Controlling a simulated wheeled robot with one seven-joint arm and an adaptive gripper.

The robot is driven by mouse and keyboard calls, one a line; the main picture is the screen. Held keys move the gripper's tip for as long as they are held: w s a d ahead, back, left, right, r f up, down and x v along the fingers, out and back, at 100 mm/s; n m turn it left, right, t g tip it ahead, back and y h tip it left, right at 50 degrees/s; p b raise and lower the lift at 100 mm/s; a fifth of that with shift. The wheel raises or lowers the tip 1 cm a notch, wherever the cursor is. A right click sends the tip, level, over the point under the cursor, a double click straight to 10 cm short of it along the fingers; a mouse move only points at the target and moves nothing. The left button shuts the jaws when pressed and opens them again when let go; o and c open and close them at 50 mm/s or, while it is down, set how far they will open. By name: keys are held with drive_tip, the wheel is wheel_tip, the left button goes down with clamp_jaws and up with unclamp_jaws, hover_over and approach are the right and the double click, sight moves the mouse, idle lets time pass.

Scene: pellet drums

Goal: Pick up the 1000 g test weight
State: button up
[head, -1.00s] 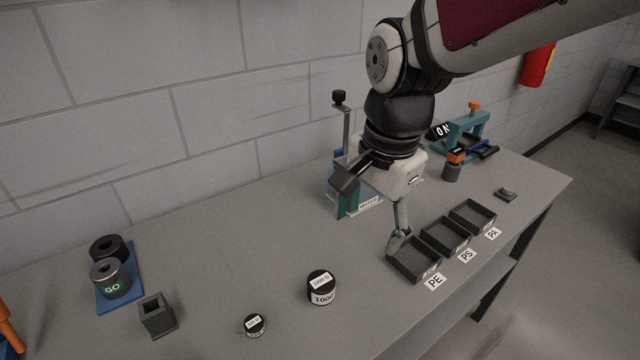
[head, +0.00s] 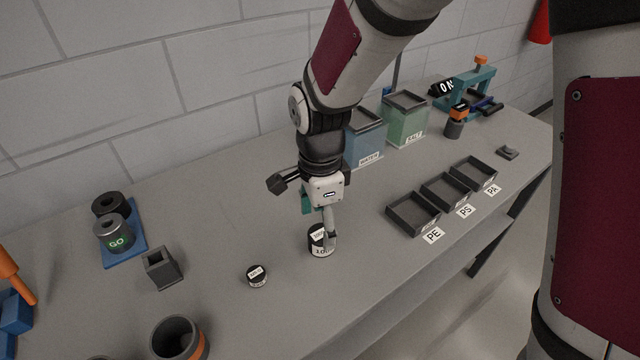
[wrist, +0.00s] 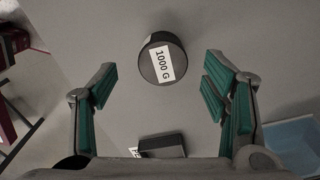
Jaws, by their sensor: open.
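The 1000 g test weight (head: 318,241) is a short black cylinder with a white label, upright on the bench. In the wrist view the weight (wrist: 163,58) shows its "1000 G" top label, ahead of and between the open fingers. My gripper (head: 322,222) is right by the weight in the head view, with a finger partly covering it. In the wrist view my gripper (wrist: 160,88) has its green-padded fingers wide apart, with nothing between the pads. I cannot tell whether a finger touches the weight.
A smaller weight (head: 257,275) stands left of the 1000 g one. A square grey holder (head: 160,268) and an orange-banded cup (head: 178,340) are further left. The PE tray (head: 412,222) and two more trays lie to the right. Water (head: 364,137) and salt (head: 404,122) bins stand behind.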

sight(321, 233)
drive_tip(key=shift+w+d+f, duration=0.1)
drive_tip(key=shift+f, duration=1.3)
drive_tip(key=shift+w+f, duration=0.1)
drive_tip(key=shift+f, duration=1.25)
drive_tip(key=shift+c, duration=0.3)
drive_tip(key=shift+r, duration=0.1)
clamp_jaws()
